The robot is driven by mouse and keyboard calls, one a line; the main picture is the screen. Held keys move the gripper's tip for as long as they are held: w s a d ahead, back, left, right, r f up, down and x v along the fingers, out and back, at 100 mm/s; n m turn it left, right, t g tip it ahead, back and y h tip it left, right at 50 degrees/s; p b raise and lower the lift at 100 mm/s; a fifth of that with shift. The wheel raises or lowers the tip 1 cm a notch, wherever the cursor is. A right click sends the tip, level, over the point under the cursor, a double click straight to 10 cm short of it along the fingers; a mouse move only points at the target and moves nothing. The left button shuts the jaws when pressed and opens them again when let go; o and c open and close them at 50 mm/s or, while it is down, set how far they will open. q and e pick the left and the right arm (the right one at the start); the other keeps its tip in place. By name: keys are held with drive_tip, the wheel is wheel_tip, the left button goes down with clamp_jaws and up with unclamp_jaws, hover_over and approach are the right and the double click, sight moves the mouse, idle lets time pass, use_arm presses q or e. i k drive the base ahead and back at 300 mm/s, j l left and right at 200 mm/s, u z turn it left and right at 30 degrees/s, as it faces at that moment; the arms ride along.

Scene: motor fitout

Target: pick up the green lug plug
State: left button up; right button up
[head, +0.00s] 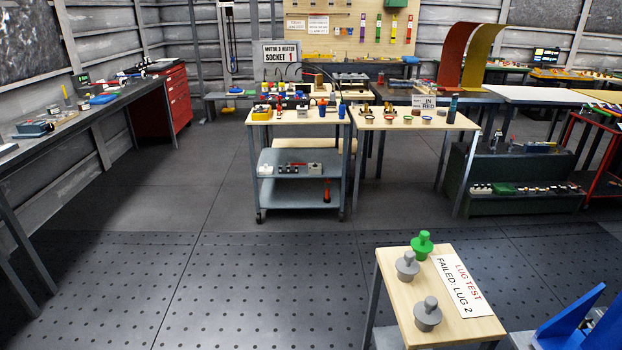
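The green lug plug (422,245) stands upright on the small wooden-topped table (393,263) at the lower right of the head view, near its back edge. Two grey lug plugs stand in front of it: one grey plug (407,266) close by, slightly left, and another grey plug (428,315) nearer to me. A white card (463,285) reading "LUG TEST FAILED: LUG 2" lies to their right. Neither of my grippers is in view.
A wheeled cart (285,203) with small parts and a wooden-topped bench (405,123) stand further back. A blue bracket-like object (575,318) is at the lower right. The dark floor (200,285) left of the small table is clear.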

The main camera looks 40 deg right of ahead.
sight(422, 246)
drive_tip(key=i+z, duration=0.4)
drive_tip(key=i+j+z, duration=0.1)
drive_tip(key=i+z, duration=0.25)
drive_tip(key=i+j+z, duration=0.25)
drive_tip(key=i+z, duration=0.15)
drive_tip(key=i+j+z, duration=0.4)
drive_tip(key=k+l, duration=0.05)
drive_tip(key=l, duration=0.05)
